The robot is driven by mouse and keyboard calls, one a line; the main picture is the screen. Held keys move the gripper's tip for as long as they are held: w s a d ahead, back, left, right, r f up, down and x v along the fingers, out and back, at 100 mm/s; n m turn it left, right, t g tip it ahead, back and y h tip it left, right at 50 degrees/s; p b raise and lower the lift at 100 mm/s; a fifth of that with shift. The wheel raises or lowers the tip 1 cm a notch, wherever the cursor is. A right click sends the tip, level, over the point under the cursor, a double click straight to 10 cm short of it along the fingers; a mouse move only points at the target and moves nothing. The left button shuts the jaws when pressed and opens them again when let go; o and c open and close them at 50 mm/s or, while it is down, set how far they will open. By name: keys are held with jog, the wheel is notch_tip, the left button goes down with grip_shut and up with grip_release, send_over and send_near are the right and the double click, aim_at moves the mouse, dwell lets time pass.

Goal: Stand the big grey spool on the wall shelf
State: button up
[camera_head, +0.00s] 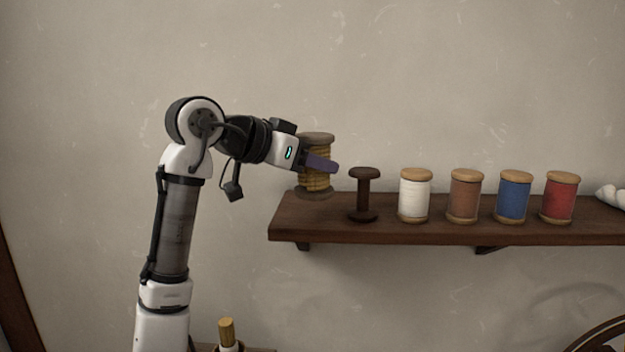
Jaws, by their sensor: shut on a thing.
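The big grey spool (318,142) has dull grey-brown ends and mustard-yellow thread. It is upright at the left end of the wall shelf (400,231). My gripper (321,163) reaches in from the left and is shut on the spool's middle; one dark finger crosses its front. The spool's lower end overlaps the shelf's rear left top edge in the picture. I cannot tell whether it touches the board or hangs just above it. The far finger is hidden.
Right of the held spool stand a bare dark spool (363,194), then white (414,196), brown (464,196), blue (514,196) and red (559,197) spools. A white bundle (611,195) lies at the right. The shelf's front left corner is bare.

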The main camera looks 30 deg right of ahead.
aim_at(302, 179)
jog(key=shift+f+p, duration=0.3)
jog(key=shift+f, duration=1.55)
jog(key=shift+f, duration=0.15)
jog(key=o, duration=1.1)
jog(key=shift+b+v, duration=2.05)
jog(key=shift+v, duration=4)
